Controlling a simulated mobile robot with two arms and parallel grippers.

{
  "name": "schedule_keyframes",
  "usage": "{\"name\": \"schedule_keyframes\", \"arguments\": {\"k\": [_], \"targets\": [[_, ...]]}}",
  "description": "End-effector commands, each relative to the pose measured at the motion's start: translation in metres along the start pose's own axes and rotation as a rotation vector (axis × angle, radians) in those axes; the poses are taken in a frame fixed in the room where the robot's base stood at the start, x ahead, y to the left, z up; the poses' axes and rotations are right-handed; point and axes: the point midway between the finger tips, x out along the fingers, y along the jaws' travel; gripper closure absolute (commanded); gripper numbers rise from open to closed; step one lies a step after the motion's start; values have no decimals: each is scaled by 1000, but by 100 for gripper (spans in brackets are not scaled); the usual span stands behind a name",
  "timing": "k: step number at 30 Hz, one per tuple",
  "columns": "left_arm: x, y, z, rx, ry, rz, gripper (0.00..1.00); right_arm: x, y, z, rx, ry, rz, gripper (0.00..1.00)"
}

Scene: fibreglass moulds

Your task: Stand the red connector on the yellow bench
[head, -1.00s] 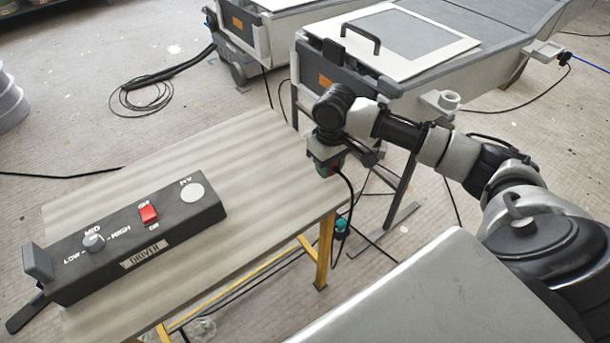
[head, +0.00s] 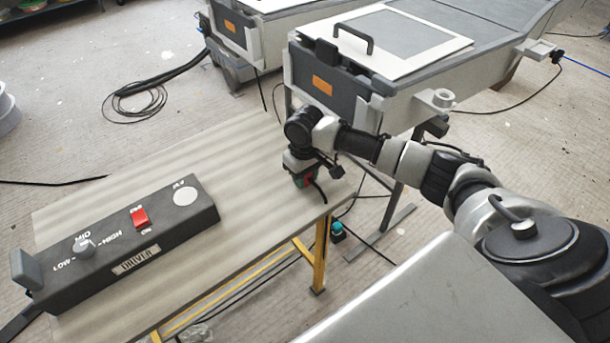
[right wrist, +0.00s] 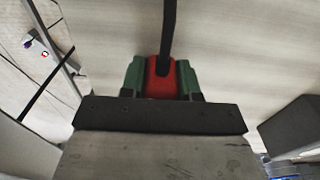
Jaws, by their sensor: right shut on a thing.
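My right gripper (head: 303,176) is shut on the red connector (head: 311,180), which shows as a small red patch between green parts. It is over the right end of the yellow bench (head: 230,165), which has a pale, wood-like top and yellow legs. In the right wrist view the red connector (right wrist: 160,78) sits between two green blocks, with a black cable running up from it. Its lower end is hidden by the gripper, so I cannot tell whether it touches the bench top. My left gripper is not in view.
A dark driver box (head: 130,235) with a red switch and knob covers the bench's left part. A grey mould unit with a white lid (head: 400,40) stands behind the bench's right end. A teal plug (head: 337,232) is near the bench leg. The bench's middle is clear.

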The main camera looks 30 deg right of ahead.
Motion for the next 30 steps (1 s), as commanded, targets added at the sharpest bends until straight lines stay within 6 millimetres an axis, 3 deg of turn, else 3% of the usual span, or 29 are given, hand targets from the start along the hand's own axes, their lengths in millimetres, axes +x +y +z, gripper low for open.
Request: {"name": "schedule_keyframes", "arguments": {"k": [2,3,8,19,30], "targets": [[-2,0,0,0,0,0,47,2,0,0,0,-1,0,100],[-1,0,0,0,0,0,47,3,0,0,0,0,0,66],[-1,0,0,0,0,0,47,2,0,0,0,0,0,43],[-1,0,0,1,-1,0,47,-7,0,0,0,2,0,43],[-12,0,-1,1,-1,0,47,-81,0,-1,0,3,0,43]]}}
